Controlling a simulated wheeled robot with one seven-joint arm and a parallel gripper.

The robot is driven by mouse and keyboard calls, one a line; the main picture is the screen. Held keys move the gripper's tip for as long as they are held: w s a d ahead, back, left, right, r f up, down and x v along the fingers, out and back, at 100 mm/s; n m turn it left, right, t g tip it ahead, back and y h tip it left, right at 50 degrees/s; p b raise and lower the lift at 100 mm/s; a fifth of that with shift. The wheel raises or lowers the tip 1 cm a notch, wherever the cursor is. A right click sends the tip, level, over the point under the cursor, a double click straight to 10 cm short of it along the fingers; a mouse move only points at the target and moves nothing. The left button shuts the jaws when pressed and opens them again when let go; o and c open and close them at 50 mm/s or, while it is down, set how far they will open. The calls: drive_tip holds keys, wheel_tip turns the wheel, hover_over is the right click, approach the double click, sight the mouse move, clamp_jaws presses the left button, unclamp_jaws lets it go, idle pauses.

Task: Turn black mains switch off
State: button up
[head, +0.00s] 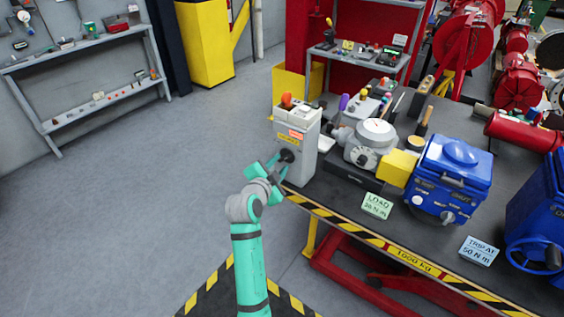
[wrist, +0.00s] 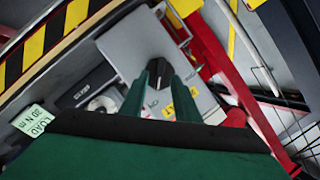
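The black mains switch is a dark knob (head: 287,155) on the front of a light grey box (head: 298,150) at the table's left end. In the wrist view the knob (wrist: 158,70) stands at the tips of my two dark green fingers. My gripper (head: 277,164) is right at the knob, with one finger on each side of it in the wrist view (wrist: 159,84). A gap shows between the fingers. I cannot tell whether the fingertips press on the knob or stand just clear of it. The knob's pointer position is not clear.
A grey valve actuator with a round dial (head: 376,130) stands right of the box. A blue case (head: 450,180) and a green LOAD card (head: 376,206) are farther right. The table has a striped front edge (head: 340,222). The floor to the left is clear.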

sight(285, 158)
drive_tip(key=shift+w+f, duration=0.25)
drive_tip(key=shift+w, duration=0.6)
drive_tip(key=shift+w+d+f, duration=0.2)
drive_tip(key=shift+w+d, duration=0.2)
drive_tip(key=shift+d, duration=0.15)
drive_tip(key=shift+a, duration=0.1)
clamp_jaws()
